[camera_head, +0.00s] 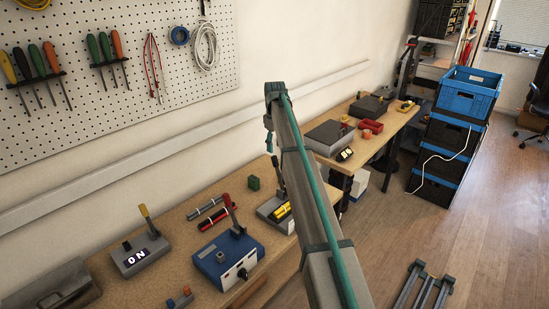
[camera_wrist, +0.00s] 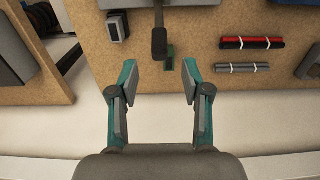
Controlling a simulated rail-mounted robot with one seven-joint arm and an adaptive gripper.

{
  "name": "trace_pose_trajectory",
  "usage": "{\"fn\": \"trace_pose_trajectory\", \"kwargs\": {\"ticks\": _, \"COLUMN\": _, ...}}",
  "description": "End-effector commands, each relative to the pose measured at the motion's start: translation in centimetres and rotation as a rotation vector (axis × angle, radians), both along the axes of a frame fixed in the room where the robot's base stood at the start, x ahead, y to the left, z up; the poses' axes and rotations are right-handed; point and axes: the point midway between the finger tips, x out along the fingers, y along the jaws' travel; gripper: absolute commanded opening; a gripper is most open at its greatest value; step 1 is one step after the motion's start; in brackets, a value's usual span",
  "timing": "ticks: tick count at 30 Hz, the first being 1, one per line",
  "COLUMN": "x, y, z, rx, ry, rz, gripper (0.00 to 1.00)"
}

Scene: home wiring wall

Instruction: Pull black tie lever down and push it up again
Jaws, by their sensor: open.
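A dark lever (camera_wrist: 159,42) stands up from a grey box at the top of the wrist view, with its handle end toward my gripper. In the head view, what looks like the same lever (camera_head: 277,174) rises, tilted, from a grey box (camera_head: 268,211) partly behind my arm. My gripper (camera_wrist: 160,72) is open and empty in the wrist view. Its two teal fingers lie left and right of the lever's line, with the handle end just beyond the gap and apart from both. The gripper is not clear in the head view.
A small green block (camera_head: 253,183) lies near the lever. Red and grey tools (camera_wrist: 250,43) lie to the right in the wrist view. A blue box with a lever (camera_head: 229,250) and a grey box with a yellow lever (camera_head: 139,252) share the bench. A pegboard wall (camera_head: 110,60) stands behind.

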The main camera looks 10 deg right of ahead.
Motion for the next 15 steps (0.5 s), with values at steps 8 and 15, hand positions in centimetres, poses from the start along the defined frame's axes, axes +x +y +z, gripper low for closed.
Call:
{"fn": "trace_pose_trajectory", "kwargs": {"ticks": 8, "x": -0.1, "y": 0.0, "z": -4.5, "rx": 0.0, "ry": 0.001, "rz": 0.0, "gripper": 0.48}}
{"fn": "trace_pose_trajectory", "kwargs": {"ticks": 15, "x": 0.0, "y": 0.0, "z": -6.7, "rx": 0.0, "ry": 0.0, "rz": 0.0, "gripper": 0.48}}
